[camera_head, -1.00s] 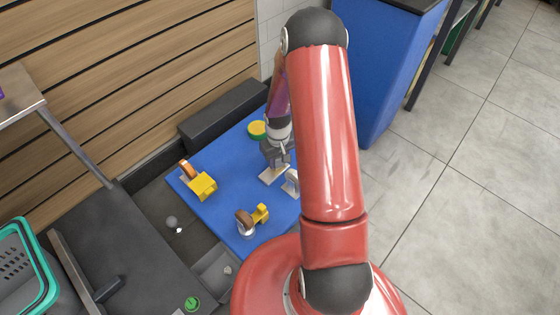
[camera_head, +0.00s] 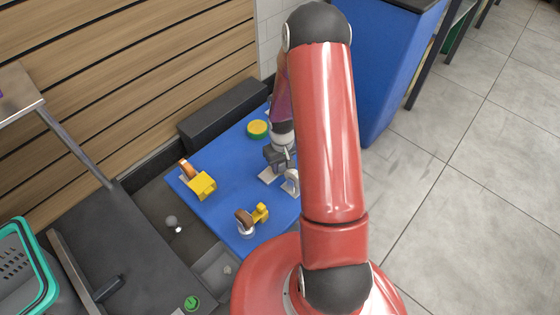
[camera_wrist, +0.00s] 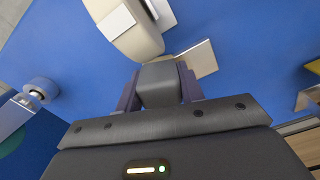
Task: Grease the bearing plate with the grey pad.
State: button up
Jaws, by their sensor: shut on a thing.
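My gripper (camera_wrist: 159,82) is shut on a grey pad (camera_wrist: 161,88), a dark grey block between its fingers in the wrist view. A flat pale plate (camera_wrist: 201,58), probably the bearing plate, lies just beyond the pad; I cannot tell whether they touch. A cream rounded piece (camera_wrist: 130,30) with a pale rectangular face stands beside the plate. In the head view my gripper (camera_head: 278,160) is low over the blue mat.
On the blue mat (camera_head: 222,218) are a yellow block with an orange-brown part (camera_head: 203,187), a yellow piece with a brown wheel (camera_head: 259,213), and a green-yellow round thing (camera_head: 257,129). A black box (camera_head: 222,113) borders the back. The mat's left middle is clear.

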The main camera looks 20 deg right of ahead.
jog(key=shift+w+a+b, duration=0.15)
jog(key=shift+w+b, duration=0.15)
jog(key=shift+w, duration=1.35)
jog(key=shift+s, duration=1.6)
jog(key=shift+w, duration=1.6)
jog(key=shift+s, duration=1.6)
jog(key=shift+w+b, duration=0.35)
jog(key=shift+w, duration=1.25)
jog(key=shift+s+a, duration=0.3)
jog(key=shift+s, duration=0.55)
jog(key=shift+s+a, duration=0.3)
jog(key=shift+s, duration=0.5)
jog(key=shift+w+a+b, duration=0.1)
jog(key=shift+w+b, duration=0.2)
jog(key=shift+w, duration=1.25)
jog(key=shift+s, duration=1.1)
